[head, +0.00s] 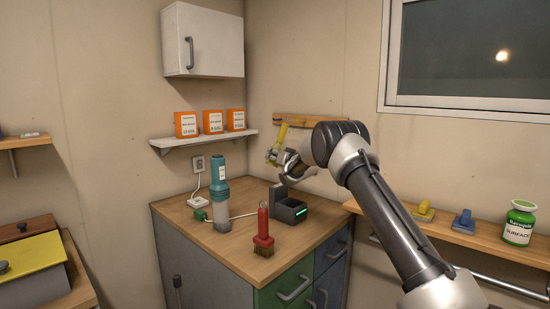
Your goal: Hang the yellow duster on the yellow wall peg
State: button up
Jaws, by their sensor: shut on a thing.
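My gripper (276,157) is shut on the yellow duster (282,134) and holds it raised, roughly upright, above the back of the counter. The duster overlaps the wooden wall rail (310,121) in the head view. I cannot tell whether it touches the rail or is in front of it. The yellow wall peg cannot be made out; the duster and my arm cover part of the rail.
Below my gripper, the wooden counter (200,254) holds a black charging dock (289,210), a red brush (263,232) and a teal torch (219,192). Orange boxes (212,122) stand on a wall shelf at left. The right shelf (440,228) holds yellow and blue tools and a green jar (519,224).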

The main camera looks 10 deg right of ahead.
jog(key=w+d+f, duration=0.1)
jog(key=w+d, duration=0.5)
jog(key=d, duration=0.2)
jog(key=shift+d+f, duration=0.15)
jog(key=shift+f, duration=0.05)
dwell(0.8)
dwell(0.5)
jog(key=o, duration=1.2)
jog(key=shift+o, duration=0.2)
jog(key=shift+s, duration=0.1)
